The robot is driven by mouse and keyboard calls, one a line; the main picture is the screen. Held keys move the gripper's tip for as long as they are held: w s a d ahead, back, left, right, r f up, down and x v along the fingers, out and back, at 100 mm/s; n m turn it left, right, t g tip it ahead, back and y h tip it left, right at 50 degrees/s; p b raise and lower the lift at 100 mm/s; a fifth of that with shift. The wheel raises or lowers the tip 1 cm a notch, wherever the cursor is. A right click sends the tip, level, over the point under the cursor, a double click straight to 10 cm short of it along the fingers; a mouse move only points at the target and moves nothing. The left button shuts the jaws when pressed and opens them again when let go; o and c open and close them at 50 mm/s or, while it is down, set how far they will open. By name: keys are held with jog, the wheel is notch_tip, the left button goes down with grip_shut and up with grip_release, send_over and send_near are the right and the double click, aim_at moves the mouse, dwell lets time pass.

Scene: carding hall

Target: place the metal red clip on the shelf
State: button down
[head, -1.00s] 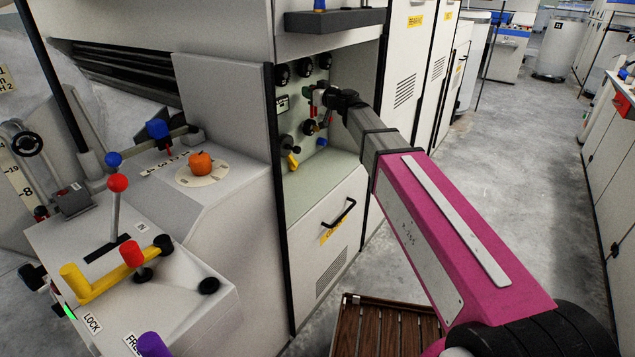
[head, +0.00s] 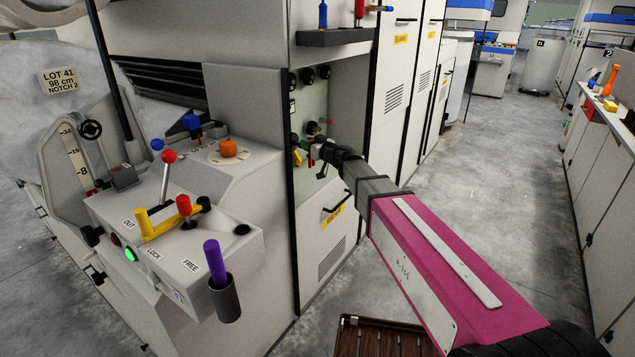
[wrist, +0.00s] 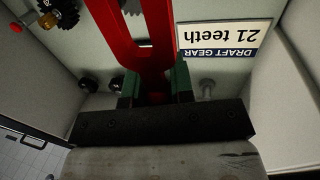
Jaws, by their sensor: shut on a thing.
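My gripper (head: 316,154) is in front of the recessed panel of the machine cabinet, lower than the shelf. In the wrist view my gripper (wrist: 155,88) is shut, its green-padded fingers on either side of a red forked metal clip (wrist: 160,35). The clip's two prongs point away from the fingers, toward the panel. In the head view the clip is too small to tell apart from other red parts. The dark shelf (head: 335,38) juts from the cabinet above the recess. A blue bottle-like thing (head: 323,15) and a red-tipped tool stand on or above it.
The recess has several black knobs and a yellow handle (head: 297,157). A white "DRAFT GEAR 21 teeth" label (wrist: 225,38) and gears (wrist: 60,12) are close to the clip. A lever console (head: 170,230) stands at left. A brown slatted platform (head: 375,338) is below. The aisle at right is clear.

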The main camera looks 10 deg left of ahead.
jog(key=shift+s+f, duration=0.15)
jog(key=shift+f, duration=4.9)
jog(key=shift+f, duration=0.1)
jog(key=c, duration=1)
grip_release()
jog(key=shift+s+d, duration=0.15)
jog(key=v, duration=1.1)
jog(key=shift+s+d, duration=0.15)
jog(key=shift+d, duration=0.1)
